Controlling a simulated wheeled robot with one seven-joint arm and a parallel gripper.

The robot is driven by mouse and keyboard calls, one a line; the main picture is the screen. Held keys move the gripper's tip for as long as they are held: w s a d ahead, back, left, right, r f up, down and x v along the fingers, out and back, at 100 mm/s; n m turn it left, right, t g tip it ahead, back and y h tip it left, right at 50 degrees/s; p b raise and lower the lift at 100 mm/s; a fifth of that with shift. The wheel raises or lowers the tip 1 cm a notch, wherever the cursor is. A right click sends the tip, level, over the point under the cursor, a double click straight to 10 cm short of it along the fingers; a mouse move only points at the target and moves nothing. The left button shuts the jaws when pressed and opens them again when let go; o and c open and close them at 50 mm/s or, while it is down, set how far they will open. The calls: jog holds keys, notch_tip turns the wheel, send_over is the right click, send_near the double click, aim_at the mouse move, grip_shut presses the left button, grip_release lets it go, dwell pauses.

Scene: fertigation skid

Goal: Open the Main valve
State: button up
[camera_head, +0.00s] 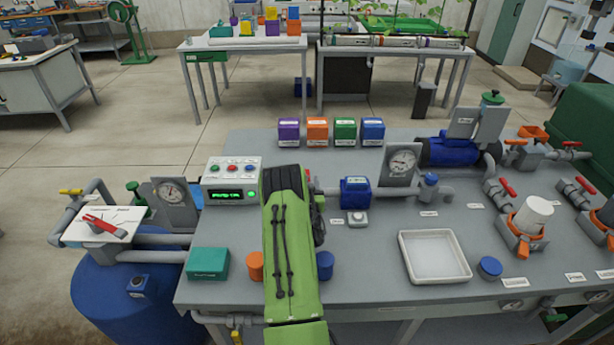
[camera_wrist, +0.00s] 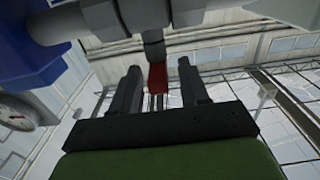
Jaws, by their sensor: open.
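In the wrist view my gripper (camera_wrist: 160,74) is open. Its two dark fingers stand on either side of a red valve lever (camera_wrist: 158,79) that hangs from a grey pipe fitting (camera_wrist: 153,50). I cannot tell whether either finger touches it. In the head view my green arm covers the gripper and most of this spot. Several other red-handled valves, such as one at the right (camera_head: 508,187), sit on the skid. No label that I can read shows which valve is the Main one.
A blue meter (camera_head: 355,193) and a pressure gauge (camera_head: 403,161) stand right of my arm. A control box (camera_head: 231,181) stands to its left. A white tray (camera_head: 401,243) and a blue cap (camera_head: 489,267) lie on the bench. Coloured boxes (camera_head: 317,131) stand at the back.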

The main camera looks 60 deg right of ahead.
jog(key=shift+x, duration=1.5)
jog(key=shift+c, duration=0.3)
grip_shut()
